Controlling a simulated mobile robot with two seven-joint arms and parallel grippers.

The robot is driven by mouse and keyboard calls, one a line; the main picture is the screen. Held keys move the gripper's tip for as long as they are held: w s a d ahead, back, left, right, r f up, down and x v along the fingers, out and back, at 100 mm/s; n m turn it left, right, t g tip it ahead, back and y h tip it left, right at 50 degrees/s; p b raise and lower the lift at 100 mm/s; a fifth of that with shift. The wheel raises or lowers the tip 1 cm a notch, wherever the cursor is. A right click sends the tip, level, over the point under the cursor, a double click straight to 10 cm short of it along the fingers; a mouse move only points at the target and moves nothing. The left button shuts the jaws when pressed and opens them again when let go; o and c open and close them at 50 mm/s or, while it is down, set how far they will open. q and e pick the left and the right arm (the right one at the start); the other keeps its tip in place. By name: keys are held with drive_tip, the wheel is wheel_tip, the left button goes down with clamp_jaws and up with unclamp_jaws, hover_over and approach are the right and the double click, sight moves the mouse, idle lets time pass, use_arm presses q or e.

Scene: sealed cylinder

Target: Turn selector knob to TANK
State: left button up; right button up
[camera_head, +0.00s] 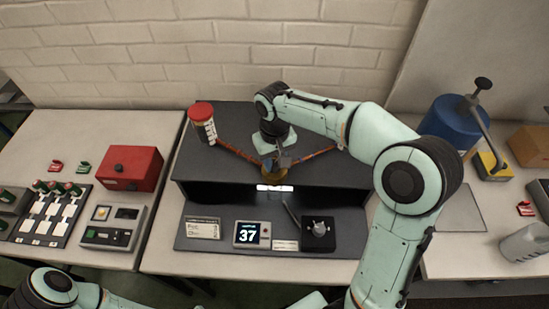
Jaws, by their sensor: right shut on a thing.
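My right arm reaches in from the right, and my right gripper (281,162) points down at the middle of the dark raised console. It is shut on what appears to be the selector knob, which it mostly hides. A brass-coloured round body (273,181) shows just below the fingers. Copper-coloured pipes (238,152) run out from it to the left and right. A lit white label (274,188) sits in front of it; its words are too small to read. The knob's pointing direction cannot be told. My left arm shows at the bottom edge, its gripper out of view.
A red-capped cylinder (202,126) stands at the left pipe end. The lower shelf holds a display (252,234) reading 37 and a black box with a knob (319,233). A red box (133,168) is left; a blue drum (452,125) is right.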

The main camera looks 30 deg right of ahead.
sight(275, 163)
use_arm(q)
drive_tip(key=shift+w+r+p, duration=0.35)
drive_tip(key=shift+w+r, duration=0.15)
use_arm(e)
drive_tip(key=n, duration=0.5)
drive_tip(key=shift+r, duration=0.1)
drive_tip(key=shift+n, duration=0.4)
drive_tip(key=o, duration=1.1)
drive_tip(key=shift+c, duration=0.2)
use_arm(q)
drive_tip(key=shift+w+r+p, duration=0.65)
drive_tip(key=shift+w+r, duration=0.2)
drive_tip(key=shift+w, duration=0.15)
use_arm(e)
wheel_tip(275, 163, up, 13)
drive_tip(key=shift+r, duration=0.15)
